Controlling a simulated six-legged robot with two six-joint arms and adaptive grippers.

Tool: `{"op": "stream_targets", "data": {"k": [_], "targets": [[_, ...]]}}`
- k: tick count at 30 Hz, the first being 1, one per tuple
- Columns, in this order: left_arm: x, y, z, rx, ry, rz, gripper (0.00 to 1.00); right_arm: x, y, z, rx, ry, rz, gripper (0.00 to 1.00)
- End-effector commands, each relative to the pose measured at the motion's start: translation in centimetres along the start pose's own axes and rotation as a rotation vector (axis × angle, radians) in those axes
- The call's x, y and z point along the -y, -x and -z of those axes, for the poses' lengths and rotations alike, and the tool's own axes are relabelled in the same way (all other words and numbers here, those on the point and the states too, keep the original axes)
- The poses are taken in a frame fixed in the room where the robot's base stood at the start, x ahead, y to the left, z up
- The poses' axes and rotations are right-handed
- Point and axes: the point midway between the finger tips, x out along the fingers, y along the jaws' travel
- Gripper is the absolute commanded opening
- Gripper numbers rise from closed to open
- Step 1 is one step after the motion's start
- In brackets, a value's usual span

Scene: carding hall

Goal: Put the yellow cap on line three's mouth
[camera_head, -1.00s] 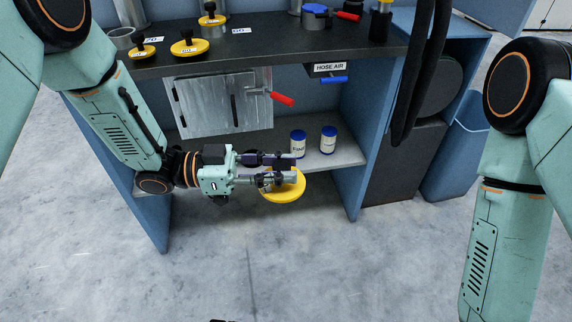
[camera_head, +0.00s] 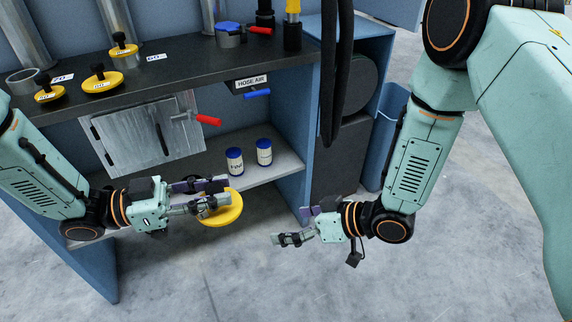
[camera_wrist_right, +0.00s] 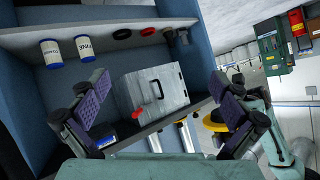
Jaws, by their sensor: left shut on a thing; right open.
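A wide yellow cap (camera_head: 224,213) is in my left gripper (camera_head: 222,194), shut on it in front of the lower shelf. The fingers cover part of its top. My right gripper (camera_head: 292,226) is open and empty, to the right of the cap and apart from it, over the floor. Its two spread fingers also show in the right wrist view (camera_wrist_right: 160,103). On the bench top, an open grey pipe mouth (camera_head: 21,78) stands at the far left and a blue-capped one (camera_head: 229,36) towards the right. I cannot tell which mouth is line three's.
Yellow knobbed discs (camera_head: 103,82) with number tags stand on the dark bench top (camera_head: 170,70). Below it are a metal door (camera_head: 140,135) with a red handle, a blue-handled valve (camera_head: 257,94) and two blue-lidded jars (camera_head: 235,161). Black hoses (camera_head: 336,80) hang at the right.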

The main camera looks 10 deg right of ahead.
Motion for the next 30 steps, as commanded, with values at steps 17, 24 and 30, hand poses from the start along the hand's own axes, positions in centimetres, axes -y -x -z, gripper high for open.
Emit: {"op": "stream_targets", "data": {"k": [17, 24, 30], "targets": [[0.0, 0.0, 0.0, -0.001, -0.001, 0.000, 0.00, 3.8, 4.0, 12.4, -0.113, 0.551, 0.542, 1.00], [0.0, 0.0, 0.0, -0.001, -0.001, 0.000, 0.00, 4.0, 6.2, 13.2, -0.052, 0.677, 0.659, 1.00], [0.0, 0.0, 0.0, -0.001, 0.000, 0.000, 0.00, 4.4, 6.2, 13.0, -0.034, 0.700, 0.683, 1.00]]}}
